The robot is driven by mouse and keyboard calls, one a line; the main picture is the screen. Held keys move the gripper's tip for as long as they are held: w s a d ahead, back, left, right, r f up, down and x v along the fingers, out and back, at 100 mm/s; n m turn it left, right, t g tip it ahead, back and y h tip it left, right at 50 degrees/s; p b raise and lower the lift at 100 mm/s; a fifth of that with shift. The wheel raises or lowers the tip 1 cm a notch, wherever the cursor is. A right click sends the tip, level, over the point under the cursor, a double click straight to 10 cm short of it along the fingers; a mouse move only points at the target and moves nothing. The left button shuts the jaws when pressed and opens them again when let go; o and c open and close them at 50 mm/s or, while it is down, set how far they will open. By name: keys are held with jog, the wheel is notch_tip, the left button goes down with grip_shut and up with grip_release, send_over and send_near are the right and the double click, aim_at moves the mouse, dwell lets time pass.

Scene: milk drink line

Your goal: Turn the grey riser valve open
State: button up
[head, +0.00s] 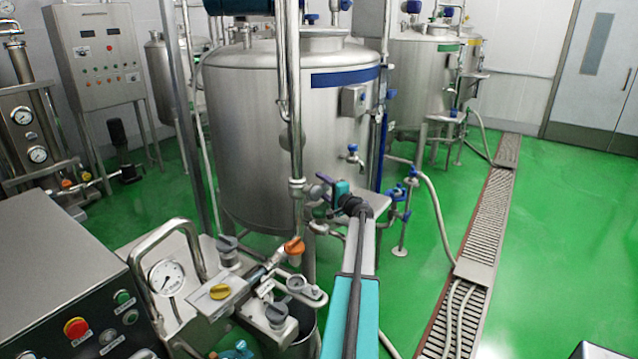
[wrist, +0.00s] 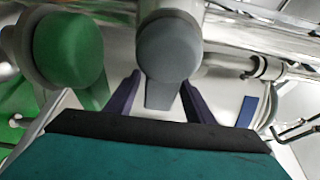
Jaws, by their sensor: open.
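In the wrist view the grey riser valve (wrist: 168,52) has a round grey hub and a flat grey handle (wrist: 162,94) pointing down towards my gripper (wrist: 160,80). My gripper is open, with one dark finger on each side of the handle. I cannot tell whether either finger touches it. In the head view my gripper (head: 325,182) is beside the upright steel pipe in front of the big tank. I cannot make out the grey riser valve there.
A green valve (wrist: 68,48) sits just left of the grey one. The large steel tank (head: 265,130) stands behind. Green floor is free at right beyond the drain grate (head: 484,235).

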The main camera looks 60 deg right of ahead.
jog(key=shift+x, duration=0.8)
grip_shut()
jog(key=shift+a, duration=0.1)
